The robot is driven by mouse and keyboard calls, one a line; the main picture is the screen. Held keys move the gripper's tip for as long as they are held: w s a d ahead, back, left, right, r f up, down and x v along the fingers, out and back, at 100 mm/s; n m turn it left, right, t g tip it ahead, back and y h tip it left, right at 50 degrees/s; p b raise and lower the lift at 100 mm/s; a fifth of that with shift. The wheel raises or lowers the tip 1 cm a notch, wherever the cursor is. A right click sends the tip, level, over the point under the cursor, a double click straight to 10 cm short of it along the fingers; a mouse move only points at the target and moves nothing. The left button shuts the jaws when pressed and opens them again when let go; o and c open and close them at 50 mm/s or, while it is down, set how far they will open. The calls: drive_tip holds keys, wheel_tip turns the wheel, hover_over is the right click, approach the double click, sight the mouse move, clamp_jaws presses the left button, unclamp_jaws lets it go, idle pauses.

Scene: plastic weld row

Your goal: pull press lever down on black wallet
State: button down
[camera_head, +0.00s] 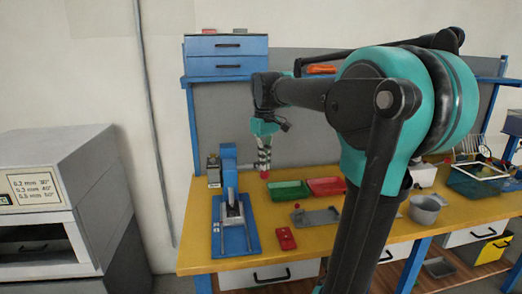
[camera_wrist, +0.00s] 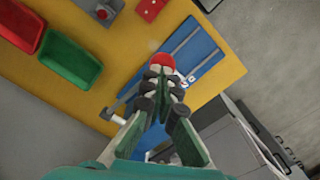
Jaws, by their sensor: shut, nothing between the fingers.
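The blue press (camera_head: 229,178) stands upright at the left end of the yellow workbench, on a blue base plate (camera_head: 250,236). The base plate also shows in the wrist view (camera_wrist: 207,48). A red ball knob (camera_head: 264,175), seemingly the lever's end, sits right at my gripper's tips, and the same knob appears in the wrist view (camera_wrist: 162,61). My gripper (camera_head: 264,166) is shut and points down, right of the press column. In the wrist view my closed fingers (camera_wrist: 163,78) end at the knob; whether they touch it I cannot tell. I cannot make out a black wallet.
A green bin (camera_head: 290,191) and a red bin (camera_head: 327,186) lie right of the press. A grey pot (camera_head: 424,209) stands farther right. A grey cabinet (camera_head: 100,190) stands left of the bench.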

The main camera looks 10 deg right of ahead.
drive_tip(key=shift+s+f, duration=0.35)
drive_tip(key=shift+f, duration=0.6)
drive_tip(key=shift+f, duration=0.6)
drive_tip(key=w+r, duration=0.2)
drive_tip(key=r, duration=0.5)
drive_tip(key=w+r, duration=0.2)
drive_tip(key=r, duration=0.5)
drive_tip(key=shift+w+r, duration=0.3)
drive_tip(key=shift+w, duration=0.1)
